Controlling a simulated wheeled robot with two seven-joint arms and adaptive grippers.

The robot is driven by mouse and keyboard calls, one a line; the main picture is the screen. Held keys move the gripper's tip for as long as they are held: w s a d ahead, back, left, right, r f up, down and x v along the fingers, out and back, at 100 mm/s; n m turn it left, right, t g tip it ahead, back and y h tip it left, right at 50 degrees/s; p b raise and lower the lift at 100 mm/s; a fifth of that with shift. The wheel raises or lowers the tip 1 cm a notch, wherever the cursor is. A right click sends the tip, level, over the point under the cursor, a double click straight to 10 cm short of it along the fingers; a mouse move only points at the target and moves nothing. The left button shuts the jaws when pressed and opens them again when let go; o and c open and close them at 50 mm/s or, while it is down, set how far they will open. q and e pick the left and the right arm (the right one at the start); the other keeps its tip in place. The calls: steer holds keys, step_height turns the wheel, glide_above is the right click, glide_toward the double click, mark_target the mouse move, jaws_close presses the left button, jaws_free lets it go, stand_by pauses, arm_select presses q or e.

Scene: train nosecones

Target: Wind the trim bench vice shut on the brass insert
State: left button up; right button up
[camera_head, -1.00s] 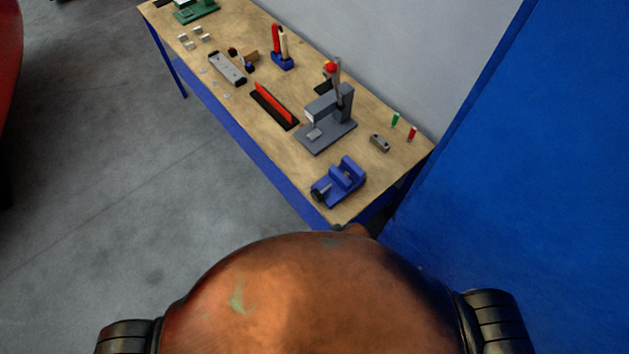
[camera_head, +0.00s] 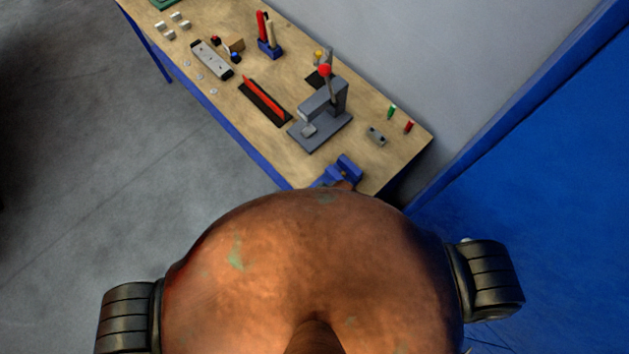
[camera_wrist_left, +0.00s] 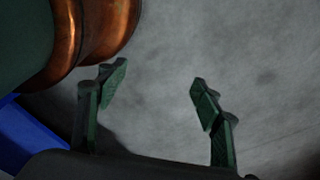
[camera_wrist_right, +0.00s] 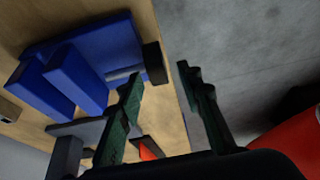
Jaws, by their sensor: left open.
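The blue bench vice (camera_head: 349,168) is at the near end of the bench in the head view, its lower part hidden behind my body. In the right wrist view the vice (camera_wrist_right: 104,48) shows two blue jaws with a gap, a grey screw and a black round end (camera_wrist_right: 155,62). My right gripper (camera_wrist_right: 160,80) is open, its fingertips close to that black end; I cannot tell if they touch it. My left gripper (camera_wrist_left: 153,85) is open and empty above the floor. I cannot make out the brass insert.
The wooden bench (camera_head: 385,105) holds a grey press (camera_head: 322,115), a red bar on a black base (camera_head: 264,100), a grey block (camera_head: 376,137), and green and red pegs (camera_head: 408,126). A blue panel (camera_head: 540,170) stands at the right. Grey floor (camera_head: 150,140) is free on the left.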

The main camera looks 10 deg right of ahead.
steer(key=shift+w+a+f, duration=0.25)
steer(key=shift+w+f, duration=0.5)
steer(key=shift+f, duration=0.3)
steer(key=shift+s+f, duration=0.15)
steer(key=shift+f, duration=0.15)
steer(key=shift+c, duration=1)
steer(key=c, duration=0.7)
arm_select(q)
steer(key=shift+w+r, duration=0.2)
steer(key=shift+w, duration=0.4)
arm_select(e)
jaws_close()
arm_select(q)
steer(key=shift+w, duration=0.1)
